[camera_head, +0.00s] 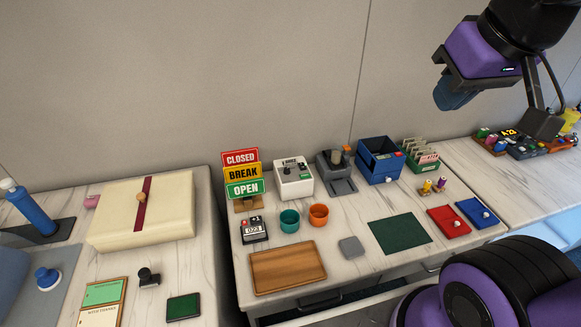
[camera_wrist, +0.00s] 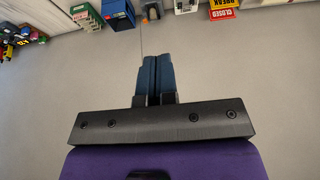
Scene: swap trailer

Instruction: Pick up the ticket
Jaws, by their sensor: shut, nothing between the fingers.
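My gripper (camera_head: 455,95) is raised at the upper right of the head view, in front of the wall and well above the table. In the wrist view my gripper (camera_wrist: 155,75) has its two blue fingers together with nothing between them. I cannot make out a loose ticket for certain. A black counter with a white number face (camera_head: 255,231) stands in front of the sign stack, left of two cups. My gripper is far from both.
The middle table holds stacked signs (camera_head: 243,174), a wooden tray (camera_head: 287,268), teal (camera_head: 290,220) and orange (camera_head: 319,214) cups, a grey device (camera_head: 337,174), a blue box (camera_head: 380,160), a green card box (camera_head: 420,155), a green mat (camera_head: 400,233) and red (camera_head: 449,222) and blue (camera_head: 477,213) trays.

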